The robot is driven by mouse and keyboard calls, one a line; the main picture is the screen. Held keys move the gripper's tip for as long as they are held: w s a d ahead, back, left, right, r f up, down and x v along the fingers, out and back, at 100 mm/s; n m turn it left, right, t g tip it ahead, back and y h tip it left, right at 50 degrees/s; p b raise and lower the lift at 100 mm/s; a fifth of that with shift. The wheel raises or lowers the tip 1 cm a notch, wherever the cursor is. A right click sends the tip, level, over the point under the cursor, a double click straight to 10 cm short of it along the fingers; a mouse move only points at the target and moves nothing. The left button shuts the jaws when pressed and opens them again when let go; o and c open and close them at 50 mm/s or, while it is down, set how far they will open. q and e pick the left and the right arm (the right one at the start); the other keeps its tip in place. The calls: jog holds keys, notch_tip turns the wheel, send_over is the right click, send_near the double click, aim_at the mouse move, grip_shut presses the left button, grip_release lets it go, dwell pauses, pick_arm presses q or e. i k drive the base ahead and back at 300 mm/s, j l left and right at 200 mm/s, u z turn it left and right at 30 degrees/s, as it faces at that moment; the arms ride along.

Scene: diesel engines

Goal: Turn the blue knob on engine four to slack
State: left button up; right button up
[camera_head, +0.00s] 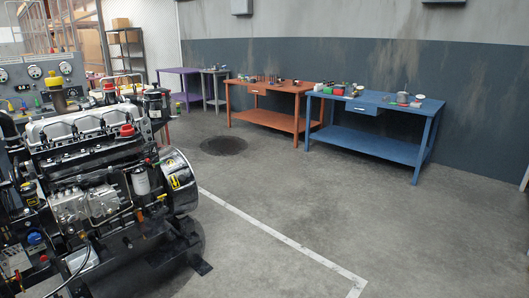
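A diesel engine (95,165) stands at the left of the head view, cut off by the left and bottom edges. I see no readable number on it, so I cannot tell whether it is engine four. A small blue knob-like part (35,239) shows low at the left, beside the engine's lower front. Its setting is too small to read. Red caps (126,130) and a yellow cap (54,79) sit on top. Neither of my grippers is in view.
A panel with round gauges (35,71) stands behind the engine. A blue workbench (375,148), an orange workbench (266,117) and a purple table (178,71) line the back wall. The grey floor with a white line (285,238) is clear at the middle and right.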

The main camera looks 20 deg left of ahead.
aim_at(34, 237)
jog(key=i+j+u, duration=0.15)
jog(key=u, duration=0.35)
jog(key=i+u, duration=0.65)
jog(key=u, duration=0.3)
jog(key=i+l+u, duration=0.15)
jog(key=i+u, duration=0.15)
jog(key=u, duration=0.2)
jog(key=i+l+u, duration=0.2)
jog(key=u, duration=0.25)
